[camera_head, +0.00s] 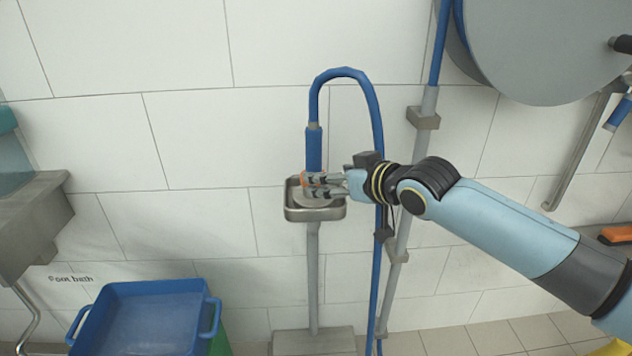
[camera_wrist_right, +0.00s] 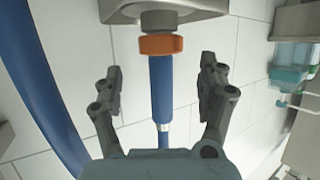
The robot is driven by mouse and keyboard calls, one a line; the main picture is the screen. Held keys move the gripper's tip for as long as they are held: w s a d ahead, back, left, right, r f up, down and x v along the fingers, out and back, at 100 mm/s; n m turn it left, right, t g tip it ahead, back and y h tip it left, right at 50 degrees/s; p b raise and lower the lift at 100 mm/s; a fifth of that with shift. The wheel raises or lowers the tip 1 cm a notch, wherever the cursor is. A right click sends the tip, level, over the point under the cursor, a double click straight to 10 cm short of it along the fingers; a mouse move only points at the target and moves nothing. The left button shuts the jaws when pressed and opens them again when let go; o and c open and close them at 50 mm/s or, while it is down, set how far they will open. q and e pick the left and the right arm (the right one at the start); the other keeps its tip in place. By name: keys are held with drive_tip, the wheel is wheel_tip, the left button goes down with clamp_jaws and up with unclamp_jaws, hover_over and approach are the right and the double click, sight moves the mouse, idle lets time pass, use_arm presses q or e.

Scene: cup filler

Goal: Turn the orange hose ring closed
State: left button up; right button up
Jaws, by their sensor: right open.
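The orange hose ring (camera_wrist_right: 161,44) sits around the blue hose fitting, just by the grey filler tray, in the right wrist view. In the head view only a little of the orange ring (camera_head: 310,180) shows past the fingers. My right gripper (camera_head: 318,187) reaches in from the right at the tray. In the wrist view its two fingers (camera_wrist_right: 161,83) are apart on either side of the blue hose end (camera_wrist_right: 161,85), with gaps on both sides, and hold nothing. The ring lies between and a little beyond the fingertips. My left gripper is out of the picture.
The grey tray (camera_head: 332,213) stands on a post (camera_head: 313,270) against the tiled wall. The blue hose (camera_head: 376,115) loops up and down beside it, near my right wrist. A grey pipe (camera_head: 405,220) runs close behind. A blue basin (camera_head: 145,305) stands at the lower left.

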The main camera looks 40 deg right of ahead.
drive_tip(key=b+x, duration=0.1)
drive_tip(key=x, duration=0.6)
drive_tip(key=shift+f+b, duration=0.1)
drive_tip(key=shift+b, duration=0.2)
drive_tip(key=shift+c, duration=0.3)
drive_tip(key=c, duration=1.1)
drive_tip(key=shift+r+m+h+p, duration=0.3)
drive_tip(key=shift+p, duration=1.15)
drive_tip(key=shift+f, duration=0.25)
